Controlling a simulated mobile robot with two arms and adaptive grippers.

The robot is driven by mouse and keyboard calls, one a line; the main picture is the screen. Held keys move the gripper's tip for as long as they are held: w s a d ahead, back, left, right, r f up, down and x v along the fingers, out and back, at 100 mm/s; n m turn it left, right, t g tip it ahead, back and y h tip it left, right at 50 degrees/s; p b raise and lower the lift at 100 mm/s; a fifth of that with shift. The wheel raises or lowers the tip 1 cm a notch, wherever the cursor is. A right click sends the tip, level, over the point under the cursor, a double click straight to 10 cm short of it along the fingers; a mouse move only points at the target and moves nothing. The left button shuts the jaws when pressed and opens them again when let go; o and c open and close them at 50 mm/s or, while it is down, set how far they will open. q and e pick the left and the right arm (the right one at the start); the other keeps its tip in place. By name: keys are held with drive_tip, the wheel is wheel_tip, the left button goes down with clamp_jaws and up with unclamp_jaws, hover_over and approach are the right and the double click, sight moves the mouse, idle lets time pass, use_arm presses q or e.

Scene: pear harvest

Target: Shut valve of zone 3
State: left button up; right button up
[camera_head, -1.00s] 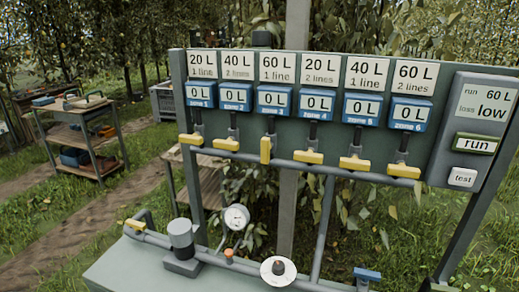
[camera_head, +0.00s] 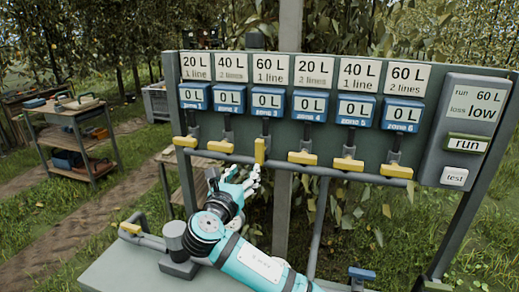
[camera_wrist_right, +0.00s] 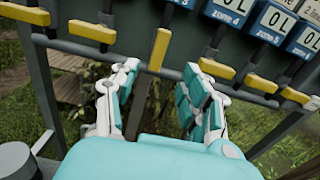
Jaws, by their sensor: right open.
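The zone 3 valve is third from the left on the panel. Its yellow handle (camera_head: 260,150) stands upright, along the vertical pipe, while the other yellow handles lie level. My right gripper (camera_head: 235,178) is open and empty, just below and left of this handle in the head view. In the right wrist view the upright handle (camera_wrist_right: 160,48) shows ahead, above the gap between the spread fingers of the right gripper (camera_wrist_right: 160,78), with no visible contact. The zone 3 meter (camera_head: 268,103) reads 0 L under a "60 L, 1 line" card (camera_head: 263,71). My left gripper is not in view.
Level yellow handles of zone 2 (camera_head: 221,147) and zone 4 (camera_head: 302,158) flank the upright one. A grey control box (camera_head: 472,130) with run and test buttons is on the right. A grey pipe runs behind the handles. A wooden shelf cart (camera_head: 72,140) stands far left.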

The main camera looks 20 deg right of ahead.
sight(259, 152)
drive_tip(key=p+x, duration=0.2)
drive_tip(key=x, duration=1.2)
drive_tip(key=shift+d, duration=0.1)
clamp_jaws()
